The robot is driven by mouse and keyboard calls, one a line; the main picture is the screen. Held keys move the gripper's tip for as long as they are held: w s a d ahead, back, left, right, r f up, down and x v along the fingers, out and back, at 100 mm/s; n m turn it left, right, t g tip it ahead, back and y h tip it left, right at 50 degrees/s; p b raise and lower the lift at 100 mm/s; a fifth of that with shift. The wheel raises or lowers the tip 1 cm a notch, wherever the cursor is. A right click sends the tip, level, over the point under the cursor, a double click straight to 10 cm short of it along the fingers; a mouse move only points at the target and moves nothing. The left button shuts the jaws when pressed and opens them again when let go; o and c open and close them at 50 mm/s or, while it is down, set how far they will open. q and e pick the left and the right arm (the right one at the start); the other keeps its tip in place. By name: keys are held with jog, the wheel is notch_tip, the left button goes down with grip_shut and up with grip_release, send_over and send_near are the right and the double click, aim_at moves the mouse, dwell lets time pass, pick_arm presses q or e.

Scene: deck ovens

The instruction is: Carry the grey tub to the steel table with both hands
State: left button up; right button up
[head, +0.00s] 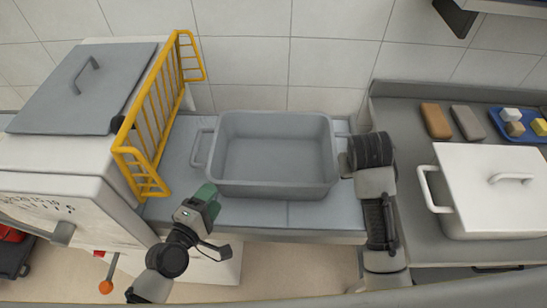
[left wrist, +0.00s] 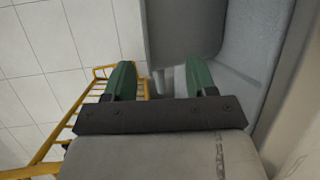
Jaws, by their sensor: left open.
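The grey tub (head: 275,188) is empty and stands upright on a grey worktop (head: 262,214). It has a handle on its left side and one on its right. My left gripper (head: 206,192) is just in front of the left handle (head: 200,148). In the left wrist view its two green fingers (left wrist: 159,80) are apart, with the tub wall (left wrist: 185,30) beyond them. My right gripper is at the tub's right handle, but my dark wrist (head: 371,150) hides its fingers and its grip. I cannot tell which surface is the steel table.
A yellow rail (head: 150,120) stands left of the tub, beside a white machine with a grey lid (head: 75,88). On the right counter (head: 400,118) are a white lidded box (head: 490,190), two blocks (head: 436,120) and a blue tray (head: 498,118). A tiled wall is behind.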

aim_at(192, 163)
pick_arm(q)
jog(key=w+a+n+t+y, duration=0.1)
jog(key=a+n, duration=0.1)
jog(key=n, duration=0.1)
jog(key=w+a+f+n+t+y, duration=0.1)
jog(key=a+n+y, duration=0.1)
jog(key=n, duration=0.1)
jog(key=w+a+n+t+y, duration=0.1)
jog(key=w+a+n, duration=0.1)
jog(key=n, duration=0.1)
jog(key=shift+a+f+y, duration=0.15)
jog(key=shift+f+y, duration=0.2)
jog(key=shift+y, duration=0.05)
jog(key=shift+s+a+n+t+y, duration=0.1)
jog(key=shift+a+n+t+y, duration=0.2)
jog(key=shift+n+y, duration=0.15)
pick_arm(e)
jog(key=w+r, duration=0.4)
jog(key=w, duration=0.2)
jog(key=shift+w+a+r+m, duration=0.15)
jog(key=shift+w+r+m, duration=0.1)
jog(key=shift+m, duration=0.05)
jog(key=shift+f, duration=0.1)
